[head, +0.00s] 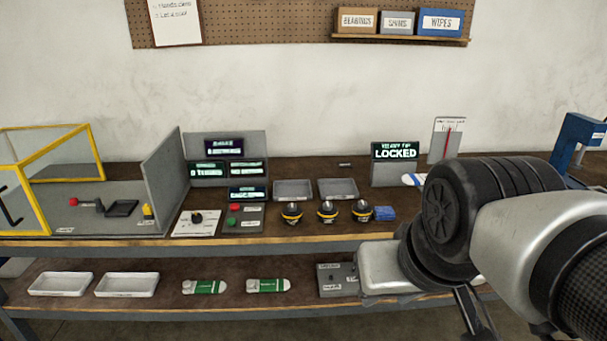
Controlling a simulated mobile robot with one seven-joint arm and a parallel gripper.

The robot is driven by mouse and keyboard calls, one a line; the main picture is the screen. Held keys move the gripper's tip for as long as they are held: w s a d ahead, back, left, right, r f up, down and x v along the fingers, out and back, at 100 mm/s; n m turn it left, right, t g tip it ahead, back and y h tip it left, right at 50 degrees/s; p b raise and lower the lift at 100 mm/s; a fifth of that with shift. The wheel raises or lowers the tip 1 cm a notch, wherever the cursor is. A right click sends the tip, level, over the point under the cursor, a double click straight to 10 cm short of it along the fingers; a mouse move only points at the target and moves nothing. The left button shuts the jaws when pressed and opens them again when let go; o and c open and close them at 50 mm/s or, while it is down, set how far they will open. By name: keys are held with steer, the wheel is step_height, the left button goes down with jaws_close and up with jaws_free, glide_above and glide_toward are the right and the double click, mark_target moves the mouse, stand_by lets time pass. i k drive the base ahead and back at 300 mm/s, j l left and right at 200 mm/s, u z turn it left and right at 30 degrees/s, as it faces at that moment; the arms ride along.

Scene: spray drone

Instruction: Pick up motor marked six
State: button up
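Three small motors with black tops and yellow bands stand in a row on the upper bench: a left one (291,213), a middle one (327,212) and a right one (361,211). Their markings are too small to read, so I cannot tell which is six. My arm fills the right side of the head view. A dark part of my gripper (467,309) points down in front of the bench edge, apart from the motors and to their right. Its fingertips are not clearly shown, and I see nothing held.
A "LOCKED" display (396,152) stands behind. A control panel (247,216) and yellow-framed cage (48,182) are left. White trays (127,285) and green-white items (205,287) occupy the lower shelf.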

mark_target(296, 218)
steer(key=i+j, duration=0.2)
steer(key=i, duration=0.3)
steer(key=i+j, duration=0.2)
steer(key=i, duration=0.3)
steer(key=i+j, duration=0.2)
steer(key=i, duration=0.3)
